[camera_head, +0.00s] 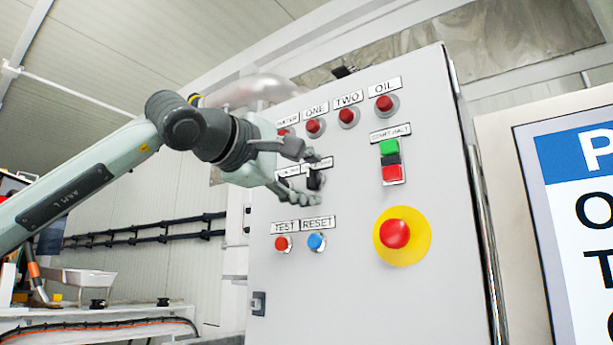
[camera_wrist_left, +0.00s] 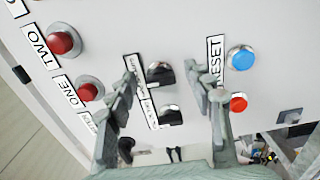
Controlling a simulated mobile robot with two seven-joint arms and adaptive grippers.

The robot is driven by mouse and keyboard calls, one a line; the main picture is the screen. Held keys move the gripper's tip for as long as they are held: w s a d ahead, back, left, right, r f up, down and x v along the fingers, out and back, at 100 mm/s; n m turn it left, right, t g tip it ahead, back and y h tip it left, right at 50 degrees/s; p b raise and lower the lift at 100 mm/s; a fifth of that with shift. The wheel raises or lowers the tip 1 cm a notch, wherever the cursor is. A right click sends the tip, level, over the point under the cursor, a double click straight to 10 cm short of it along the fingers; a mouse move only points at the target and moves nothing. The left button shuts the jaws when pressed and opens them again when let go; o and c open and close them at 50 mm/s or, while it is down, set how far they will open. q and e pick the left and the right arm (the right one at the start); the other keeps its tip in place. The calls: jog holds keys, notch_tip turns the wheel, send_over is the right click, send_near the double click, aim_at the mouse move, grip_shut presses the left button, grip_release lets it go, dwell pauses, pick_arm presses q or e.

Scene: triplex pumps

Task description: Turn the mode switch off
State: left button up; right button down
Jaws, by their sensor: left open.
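A grey control panel (camera_head: 350,270) carries two black rotary switches in its middle row. One black switch (camera_head: 316,181) shows between the fingers of my left gripper (camera_head: 318,178) in the head view; the other is mostly hidden behind the gripper. In the left wrist view, the two switches (camera_wrist_left: 160,73) and (camera_wrist_left: 171,115) lie between the open fingers (camera_wrist_left: 172,92). Their labels are too small or covered to read, so I cannot tell which is the mode switch. The left gripper is open, close to the panel; contact cannot be told. My right gripper is not in view.
Red lamps (camera_head: 347,116) sit in a row above. Below are a red TEST button (camera_head: 282,243) and a blue RESET button (camera_head: 316,242). To the right are the green and red start/halt buttons (camera_head: 391,160) and a red emergency stop (camera_head: 395,234) on yellow.

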pick_arm(q)
jog(key=v, duration=1.2)
